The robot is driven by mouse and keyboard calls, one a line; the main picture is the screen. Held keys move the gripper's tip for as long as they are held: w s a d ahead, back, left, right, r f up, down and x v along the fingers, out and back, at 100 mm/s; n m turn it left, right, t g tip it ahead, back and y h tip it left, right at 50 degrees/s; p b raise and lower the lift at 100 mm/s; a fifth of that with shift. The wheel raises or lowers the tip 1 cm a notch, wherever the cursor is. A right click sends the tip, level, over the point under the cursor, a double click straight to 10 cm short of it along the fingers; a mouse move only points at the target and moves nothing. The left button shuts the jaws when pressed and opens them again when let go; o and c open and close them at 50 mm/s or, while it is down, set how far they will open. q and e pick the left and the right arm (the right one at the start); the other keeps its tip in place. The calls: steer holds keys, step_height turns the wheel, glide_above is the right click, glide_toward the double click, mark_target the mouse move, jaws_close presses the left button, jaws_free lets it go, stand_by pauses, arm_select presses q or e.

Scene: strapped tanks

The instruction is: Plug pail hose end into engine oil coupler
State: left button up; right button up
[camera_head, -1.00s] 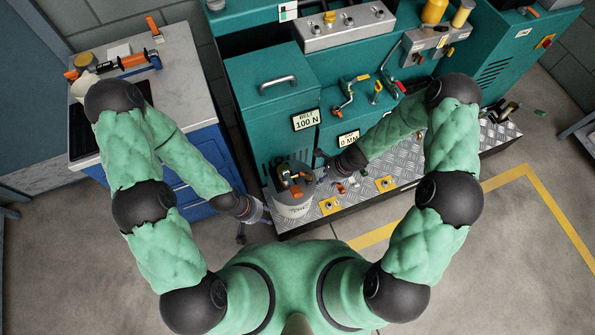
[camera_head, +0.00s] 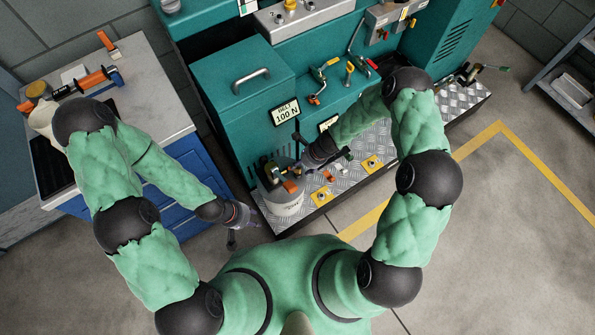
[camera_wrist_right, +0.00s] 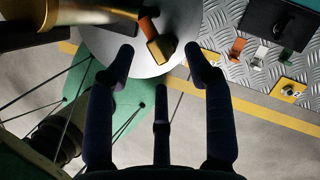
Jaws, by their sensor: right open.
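The pale grey pail (camera_head: 284,204) stands on the tread-plate platform, with dark and orange fittings on its top. In the right wrist view its round grey lid (camera_wrist_right: 105,42) fills the upper middle. A brass-coloured block with an orange-brown strip (camera_wrist_right: 158,42), perhaps the hose end, lies over the lid. My right gripper (camera_wrist_right: 159,62) is open, its fingertips around the block's near side in the picture, nothing gripped. In the head view my right gripper (camera_head: 300,167) is beside the pail's top. My left gripper (camera_head: 242,220) hangs left of the pail; its fingers are unclear. I cannot identify the engine oil coupler.
Small orange (camera_wrist_right: 237,46), white (camera_wrist_right: 260,54) and green (camera_wrist_right: 284,54) pieces sit on the tread plate (camera_wrist_right: 220,20). A yellow bracket (camera_wrist_right: 288,90) is at its edge. A teal cabinet (camera_head: 240,95) stands behind the pail. A blue workbench (camera_head: 190,155) is at left.

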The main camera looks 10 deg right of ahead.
mark_target(300, 169)
steer(key=b+x, duration=0.2)
steer(key=x, duration=0.1)
steer(key=b+x, duration=0.1)
steer(key=shift+s+a+f, duration=0.1)
steer(key=shift+s+f, duration=0.15)
steer(key=shift+f, duration=0.15)
steer(key=shift+r, duration=0.1)
jaws_close()
